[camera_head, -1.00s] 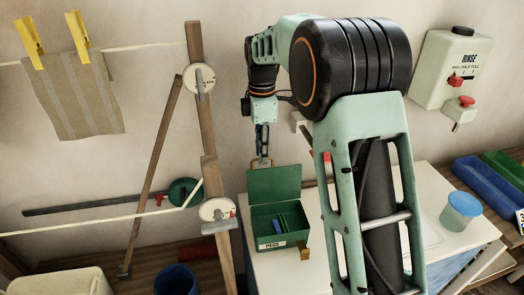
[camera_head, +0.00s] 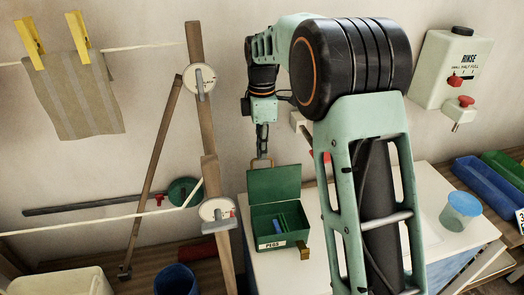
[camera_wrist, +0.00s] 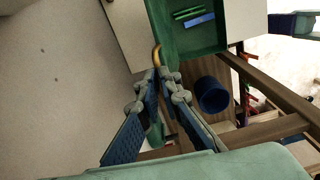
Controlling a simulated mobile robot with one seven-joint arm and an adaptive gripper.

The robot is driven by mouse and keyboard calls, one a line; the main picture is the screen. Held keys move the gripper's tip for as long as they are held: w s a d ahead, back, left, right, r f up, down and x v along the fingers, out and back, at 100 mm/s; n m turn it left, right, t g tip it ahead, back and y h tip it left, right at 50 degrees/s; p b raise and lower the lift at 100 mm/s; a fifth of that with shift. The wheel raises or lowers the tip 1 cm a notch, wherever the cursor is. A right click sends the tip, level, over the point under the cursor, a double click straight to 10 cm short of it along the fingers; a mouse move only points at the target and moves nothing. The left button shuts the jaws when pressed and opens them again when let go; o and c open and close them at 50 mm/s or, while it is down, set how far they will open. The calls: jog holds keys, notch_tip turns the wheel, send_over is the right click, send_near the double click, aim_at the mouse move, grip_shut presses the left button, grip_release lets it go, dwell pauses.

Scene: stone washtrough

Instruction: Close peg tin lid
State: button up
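The green peg tin (camera_head: 280,238) stands on the white worktop with its lid (camera_head: 273,184) raised, about upright at the back edge. The tin's front has a "PEGS" label, and blue and green pegs lie inside. A brass loop handle (camera_head: 261,161) sits on the lid's top edge. My gripper (camera_head: 263,154) points down over this handle. In the wrist view, my gripper's fingertips (camera_wrist: 160,73) are close together at the brass handle (camera_wrist: 157,55), and its end runs between them. The open tin (camera_wrist: 196,42) shows just beyond.
A brass catch (camera_head: 303,250) juts from the tin's front right. A wooden post (camera_head: 207,130) with round discs stands to the left. A dark blue bucket (camera_head: 176,281) is at lower left.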

jog(key=shift+o, duration=1.4)
jog(key=shift+f, duration=0.2)
jog(key=shift+r, duration=0.1)
jog(key=shift+r, duration=0.2)
notch_tip(320, 180, up, 12)
jog(key=shift+f, duration=0.2)
